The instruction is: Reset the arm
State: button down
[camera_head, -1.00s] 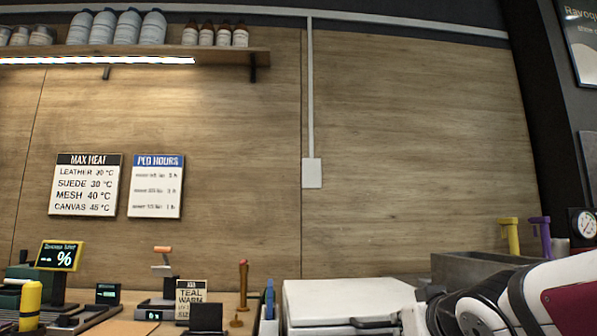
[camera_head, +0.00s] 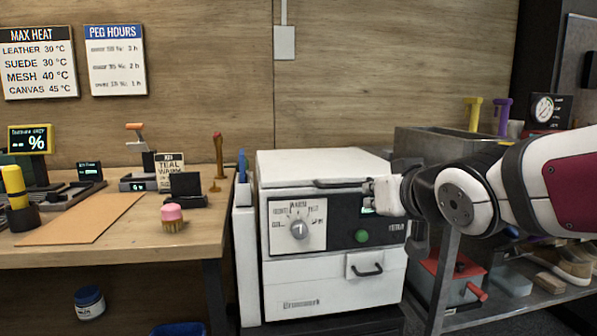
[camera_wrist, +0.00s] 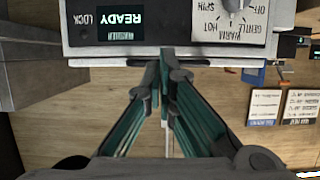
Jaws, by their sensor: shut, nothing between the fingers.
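My gripper (camera_wrist: 163,65) shows in the wrist view with its two teal-and-dark fingers together at the tips and nothing between them. The fingertips appear close to the edge of the white machine's front panel (camera_wrist: 195,52); I cannot tell whether they touch. In the head view my arm comes in from the right and ends in front of the white washing machine (camera_head: 325,165), near its dark lid handle. The fingers are not clear there. The machine's dial (camera_head: 299,229) and green button (camera_head: 361,236) are visible. The wrist view shows a "READY" display (camera_wrist: 124,20).
A wooden bench (camera_head: 110,245) on the left holds a pink-topped brush (camera_head: 172,218), a board and small devices. A grey sink (camera_head: 420,140) and a lower shelf with a red box (camera_head: 450,275) stand at right, close to my arm. Signs hang on the wooden wall.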

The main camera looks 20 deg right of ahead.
jog(key=s+a+f+g+y, duration=0.1)
jog(key=s+a+f+g, duration=0.25)
jog(key=s+f, duration=0.3)
jog(key=s+a+f+g, duration=0.3)
jog(key=s+f+g, duration=0.15)
jog(key=s, duration=0.25)
jog(key=s+a+f+n+g+y, duration=0.1)
jog(key=s+a+f+g, duration=0.15)
jog(key=s, duration=0.45)
jog(key=s+a+f+n+g+y, duration=0.1)
jog(key=s+a+g, duration=0.25)
jog(key=s, duration=0.45)
notch_tip(320, 180, up, 34)
jog(key=t+p, duration=0.4)
jog(key=p, duration=2.8)
jog(key=shift+w+d+r+t+p, duration=0.15)
jog(key=shift+w+t+p, duration=0.15)
